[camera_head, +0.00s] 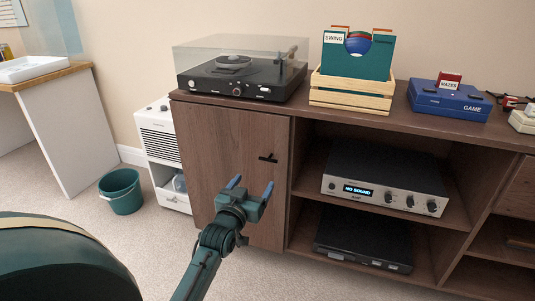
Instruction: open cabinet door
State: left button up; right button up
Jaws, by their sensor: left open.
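The brown wooden cabinet door (222,150) is on the left end of the low cabinet and looks closed. Its small black handle (268,158) is near the door's right edge, at upper-middle height. My left gripper (252,187) is in front of the door, below and a little left of the handle in the picture. Its two blue-tipped fingers are apart with nothing between them. The fingers appear clear of the handle; the exact depth to the door is hard to tell. My right gripper is not in view.
A turntable (243,78), a wooden record crate (350,92) and a blue game box (448,101) stand on the cabinet top. Open shelves hold a silver amplifier (384,182). A white appliance (160,140) and green bin (121,190) stand left. Carpet before the door is clear.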

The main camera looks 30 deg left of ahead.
aim_at(268, 160)
pick_arm(q)
jog(key=shift+b+x, duration=2.65)
jog(key=shift+x, duration=4.05)
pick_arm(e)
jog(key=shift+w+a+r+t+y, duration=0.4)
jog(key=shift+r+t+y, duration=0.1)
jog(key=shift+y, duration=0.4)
pick_arm(q)
jog(key=shift+a, duration=0.1)
jog(key=shift+s, duration=0.15)
jog(key=c, duration=1.4)
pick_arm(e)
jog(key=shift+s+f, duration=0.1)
